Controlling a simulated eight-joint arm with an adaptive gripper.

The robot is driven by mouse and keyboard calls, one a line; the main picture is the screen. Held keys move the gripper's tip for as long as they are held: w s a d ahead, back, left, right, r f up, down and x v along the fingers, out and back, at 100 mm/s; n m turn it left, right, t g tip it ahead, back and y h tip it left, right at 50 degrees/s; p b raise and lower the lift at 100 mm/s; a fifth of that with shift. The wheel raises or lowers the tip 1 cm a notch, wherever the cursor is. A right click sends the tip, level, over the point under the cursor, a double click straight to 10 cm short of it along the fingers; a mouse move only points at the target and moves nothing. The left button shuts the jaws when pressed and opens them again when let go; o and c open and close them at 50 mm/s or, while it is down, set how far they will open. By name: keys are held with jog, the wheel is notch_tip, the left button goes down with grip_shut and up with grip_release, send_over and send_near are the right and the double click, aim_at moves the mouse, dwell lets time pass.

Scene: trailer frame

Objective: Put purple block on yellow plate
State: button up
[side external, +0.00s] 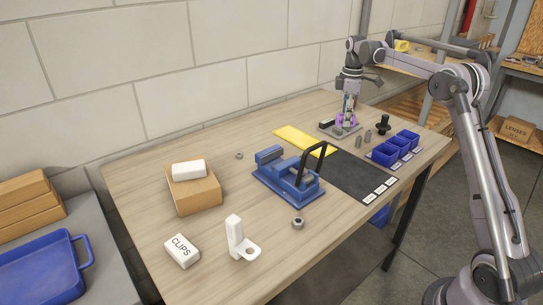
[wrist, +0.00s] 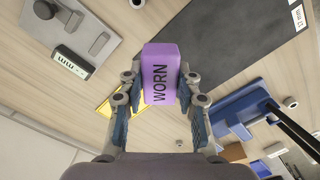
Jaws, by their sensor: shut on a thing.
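The purple block (wrist: 160,75), marked "WORN", is between the fingers of my gripper (wrist: 160,90) in the wrist view. My gripper is shut on it. In the side view my gripper (side external: 347,117) points down at the far end of the table, with purple showing at its fingers. It is right of the yellow plate (side external: 303,138), near a grey base plate. Any gap beneath the block is hard to tell. The yellow plate lies flat at the table's wall side, with nothing seen on it. In the wrist view only yellow edges (wrist: 106,108) show, partly hidden by my fingers.
A blue vise (side external: 285,183) with a black handle stands in front of the yellow plate. A dark mat (side external: 355,176) lies to its right. Blue bins (side external: 385,154), small posts (side external: 367,135) and a black knob (side external: 383,124) are near my gripper. The near table holds a wooden block (side external: 195,195).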

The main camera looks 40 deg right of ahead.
jog(key=w+a+f, duration=0.1)
jog(key=w+a, duration=0.1)
jog(key=w+a+f, duration=0.1)
jog(key=w+f, duration=0.1)
jog(key=w+a+f, duration=0.2)
jog(key=w, duration=0.1)
jog(key=shift+a+f, duration=0.25)
jog(key=shift+a, duration=0.1)
jog(key=shift+f, duration=2)
jog(key=shift+f, duration=0.15)
jog(key=o, duration=1.2)
jog(key=shift+c, duration=0.2)
